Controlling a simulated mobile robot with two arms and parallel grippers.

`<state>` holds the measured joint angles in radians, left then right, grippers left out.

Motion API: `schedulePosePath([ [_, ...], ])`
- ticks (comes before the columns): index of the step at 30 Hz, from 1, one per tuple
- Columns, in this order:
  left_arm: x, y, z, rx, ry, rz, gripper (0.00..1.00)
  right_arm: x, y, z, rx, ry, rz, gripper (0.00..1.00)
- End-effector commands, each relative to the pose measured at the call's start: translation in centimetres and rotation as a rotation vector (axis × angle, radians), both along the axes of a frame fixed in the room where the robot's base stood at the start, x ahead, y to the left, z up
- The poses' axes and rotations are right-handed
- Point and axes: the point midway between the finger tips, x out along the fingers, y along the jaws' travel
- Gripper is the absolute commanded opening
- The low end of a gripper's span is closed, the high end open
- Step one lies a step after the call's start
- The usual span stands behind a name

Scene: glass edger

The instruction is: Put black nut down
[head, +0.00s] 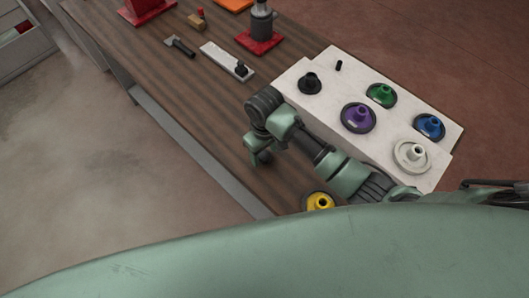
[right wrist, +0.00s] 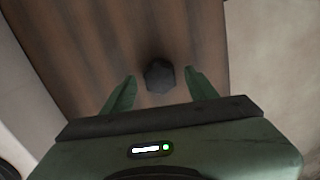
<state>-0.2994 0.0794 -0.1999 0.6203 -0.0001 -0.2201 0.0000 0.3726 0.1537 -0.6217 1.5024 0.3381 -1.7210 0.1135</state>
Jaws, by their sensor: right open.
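The black nut (right wrist: 160,75) is dark and faceted. In the right wrist view it appears on the wooden table between the two green fingers, with a gap on each side. My right gripper (right wrist: 160,78) is open around it and does not grip it. In the head view my right gripper (head: 259,160) points down over the brown table (head: 190,110), near its front edge. The nut is hidden there behind the gripper and wrist. My left gripper is not in view.
A white board (head: 430,178) right of the arm carries several coloured wheels, including a purple one (head: 358,116). A yellow wheel (head: 320,201) lies nearer. A white strip (head: 226,58), a dark tool (head: 180,46) and a red-based stand (head: 260,38) lie farther back. Table left of the gripper is clear.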

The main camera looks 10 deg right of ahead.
Motion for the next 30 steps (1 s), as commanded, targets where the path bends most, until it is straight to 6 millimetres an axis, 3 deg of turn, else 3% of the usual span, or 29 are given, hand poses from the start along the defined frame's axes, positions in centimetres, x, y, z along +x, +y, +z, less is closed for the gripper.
schedulePosePath([
  [10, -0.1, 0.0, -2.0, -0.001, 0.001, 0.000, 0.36, 0.1, 0.0, 6.8, 0.002, -0.007, 0.001, 0.58],
  [15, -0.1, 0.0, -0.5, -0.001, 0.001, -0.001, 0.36, 0.1, -0.1, 10.3, -0.003, -0.004, 0.000, 0.58],
  [20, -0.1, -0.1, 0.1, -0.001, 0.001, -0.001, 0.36, 0.0, -0.1, 11.3, -0.001, -0.002, 0.000, 0.58],
  [30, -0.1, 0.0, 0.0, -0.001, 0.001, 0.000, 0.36, 0.0, 0.0, 11.2, 0.000, 0.000, -0.001, 0.58],
])
